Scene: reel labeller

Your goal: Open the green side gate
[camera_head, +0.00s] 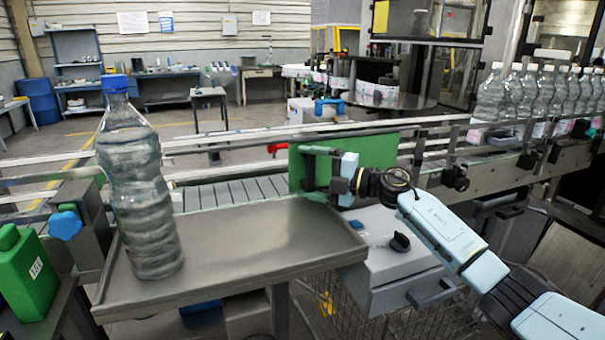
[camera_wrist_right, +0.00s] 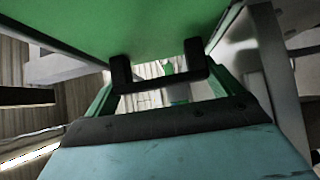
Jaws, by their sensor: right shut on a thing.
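The green side gate (camera_head: 376,147) stands upright at the near side of the conveyor, right of the steel tray. Its dark handle (camera_head: 309,168) is at the panel's left part. In the right wrist view the handle (camera_wrist_right: 160,84) shows as a black bracket on the green panel (camera_wrist_right: 120,28). My right gripper (camera_head: 328,172) reaches in from the right and is shut on the handle. The fingers are partly hidden by the wrist and handle. I cannot tell how far the gate is swung. My left gripper is not in view.
A large water bottle (camera_head: 138,190) with a blue cap stands on the steel tray (camera_head: 245,245). A green jug (camera_head: 30,275) is at the left edge. Several clear bottles (camera_head: 535,92) stand on the line at right. A grey box (camera_head: 395,262) with a black knob sits below my right wrist.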

